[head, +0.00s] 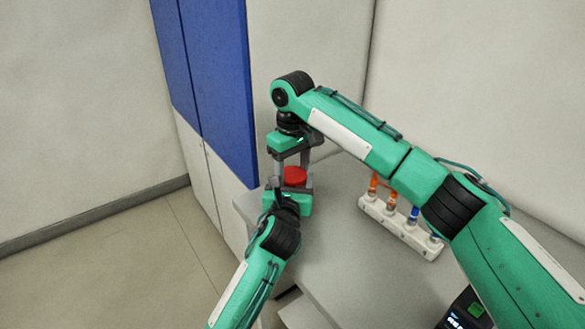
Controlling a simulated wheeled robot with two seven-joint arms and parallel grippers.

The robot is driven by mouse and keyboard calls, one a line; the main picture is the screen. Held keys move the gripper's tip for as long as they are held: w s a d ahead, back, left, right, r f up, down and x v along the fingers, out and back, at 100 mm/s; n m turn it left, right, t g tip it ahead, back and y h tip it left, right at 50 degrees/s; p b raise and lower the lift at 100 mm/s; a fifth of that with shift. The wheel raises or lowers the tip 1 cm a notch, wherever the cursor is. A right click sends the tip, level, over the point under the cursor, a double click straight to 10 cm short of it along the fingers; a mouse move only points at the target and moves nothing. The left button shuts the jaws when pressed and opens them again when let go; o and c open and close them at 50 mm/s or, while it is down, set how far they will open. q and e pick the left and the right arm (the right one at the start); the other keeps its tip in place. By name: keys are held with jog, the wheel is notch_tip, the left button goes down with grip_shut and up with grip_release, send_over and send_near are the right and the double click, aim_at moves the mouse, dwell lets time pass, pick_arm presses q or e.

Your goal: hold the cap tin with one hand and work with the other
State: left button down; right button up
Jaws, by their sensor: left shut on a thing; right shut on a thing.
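A red round piece (294,176), which looks like the cap tin or its lid, is near the left end of the grey bench. My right gripper (291,165) comes down from above, with its grey fingers on either side of the red piece. My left gripper (291,184) reaches in from below in the picture at the same spot, close under the right one. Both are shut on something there. The fingers and gripper bodies hide most of what they hold, so I cannot tell which part each one grips.
A dark device with a lit display (455,322) is at the lower right. A blue panel (215,70) stands behind.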

aim_at(292, 174)
jog(key=o, duration=1)
jog(key=shift+o, duration=0.4)
jog(key=shift+s+a+r, duration=0.1)
notch_tip(292, 174, up, 4)
jog(key=shift+r, duration=0.25)
pick_arm(q)
jog(key=shift+f, duration=0.1)
pick_arm(e)
jog(key=shift+r+m, duration=0.65)
jog(key=shift+m, duration=0.25)
jog(key=r+m, duration=0.2)
jog(key=m, duration=0.1)
jog(key=shift+m, duration=0.4)
jog(key=shift+f, duration=4.05)
